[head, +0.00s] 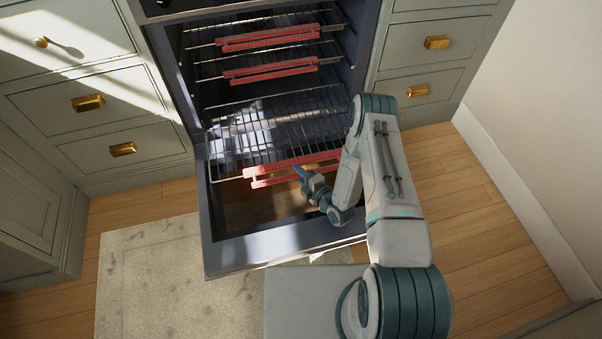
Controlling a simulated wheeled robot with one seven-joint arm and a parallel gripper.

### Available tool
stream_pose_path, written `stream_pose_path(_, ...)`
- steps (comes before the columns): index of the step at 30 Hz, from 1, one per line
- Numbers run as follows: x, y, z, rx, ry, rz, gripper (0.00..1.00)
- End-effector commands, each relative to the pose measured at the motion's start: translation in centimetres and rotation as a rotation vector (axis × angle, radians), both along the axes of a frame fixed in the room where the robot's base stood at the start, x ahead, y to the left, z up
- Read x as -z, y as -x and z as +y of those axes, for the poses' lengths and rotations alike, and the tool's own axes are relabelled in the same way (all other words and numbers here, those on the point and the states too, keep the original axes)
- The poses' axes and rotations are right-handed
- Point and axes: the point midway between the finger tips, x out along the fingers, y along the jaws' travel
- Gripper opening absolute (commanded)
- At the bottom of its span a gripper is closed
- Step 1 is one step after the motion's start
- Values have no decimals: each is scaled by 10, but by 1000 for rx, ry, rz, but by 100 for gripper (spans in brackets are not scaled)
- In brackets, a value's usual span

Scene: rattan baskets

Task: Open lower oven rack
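The oven (203,115) stands open, its door (270,247) folded down toward me. The lower rack (275,125) is a wire rack that reaches out further toward me than the two racks above it. A red handle (265,171) runs along its front edge. My gripper (304,175) is at the right part of this handle, its blue fingertips beside or over the lower red bar. Whether the fingers touch or grip it is not clear. My wrist and forearm hide the handle's right end and part of the rack's right side.
An upper rack (268,38) and a middle rack (270,72), both with red handles, sit inside the oven. Cabinets with brass-coloured pulls flank it, at left (88,103) and right (437,42). A rug (165,275) lies on the wooden floor. A white wall (550,110) stands at right.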

Motion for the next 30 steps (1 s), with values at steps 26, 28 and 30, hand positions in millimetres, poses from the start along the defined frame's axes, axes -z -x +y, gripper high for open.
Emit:
stream_pose_path(26, -19, 77, -58, 3, 1, 5, 41)
stream_pose_path(28, -21, 87, -65, 3, -1, 5, 41)
stream_pose_path(30, -22, 95, -71, 2, 0, 4, 41)
